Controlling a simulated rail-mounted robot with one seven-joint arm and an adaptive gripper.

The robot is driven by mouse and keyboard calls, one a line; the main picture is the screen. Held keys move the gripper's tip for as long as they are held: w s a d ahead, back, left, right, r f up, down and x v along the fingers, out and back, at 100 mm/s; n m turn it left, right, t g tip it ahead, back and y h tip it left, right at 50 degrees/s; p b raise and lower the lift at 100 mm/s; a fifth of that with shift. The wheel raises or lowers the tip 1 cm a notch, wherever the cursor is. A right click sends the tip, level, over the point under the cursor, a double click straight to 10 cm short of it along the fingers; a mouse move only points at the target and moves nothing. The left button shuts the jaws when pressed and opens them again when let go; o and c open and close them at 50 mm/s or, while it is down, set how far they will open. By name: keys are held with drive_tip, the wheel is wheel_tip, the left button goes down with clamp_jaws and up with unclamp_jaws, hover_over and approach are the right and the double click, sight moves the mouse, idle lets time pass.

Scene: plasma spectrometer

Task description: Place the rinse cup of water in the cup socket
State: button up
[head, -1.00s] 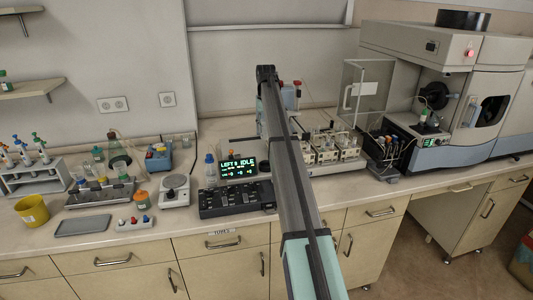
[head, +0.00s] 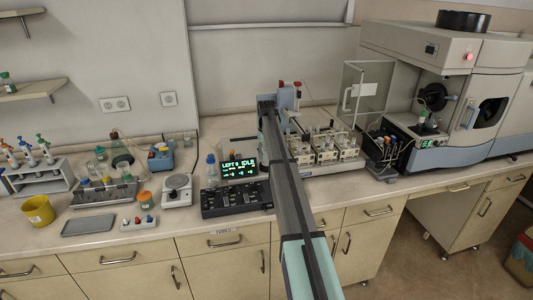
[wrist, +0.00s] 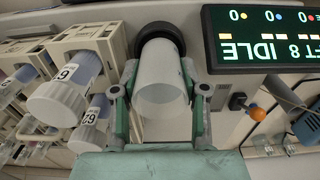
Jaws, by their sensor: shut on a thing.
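In the wrist view, my gripper (wrist: 160,92) is shut on a pale, translucent rinse cup (wrist: 161,80), with one green-grey finger on each side of it. A round black ring or holder (wrist: 160,35) shows just beyond the cup, beside the display; it may be the cup socket, but I cannot tell. The cup overlaps it in the picture, and whether they touch is unclear. The water in the cup cannot be made out. In the head view my own arm hides the gripper and the cup.
A lit display reading "LEFT 8 IDLE" (wrist: 262,38) stands close by; it also shows in the head view (head: 238,167). Numbered vial units (wrist: 70,80) stand on the other side. A black control box (head: 236,199) lies in front. An orange-tipped stick (wrist: 256,113) is near the display.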

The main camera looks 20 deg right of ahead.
drive_tip(key=shift+f, duration=0.55)
drive_tip(key=o, duration=0.9)
drive_tip(key=shift+r, duration=0.15)
wheel_tip(320, 180, up, 13)
drive_tip(key=b, duration=0.3)
drive_tip(key=shift+b, duration=0.35)
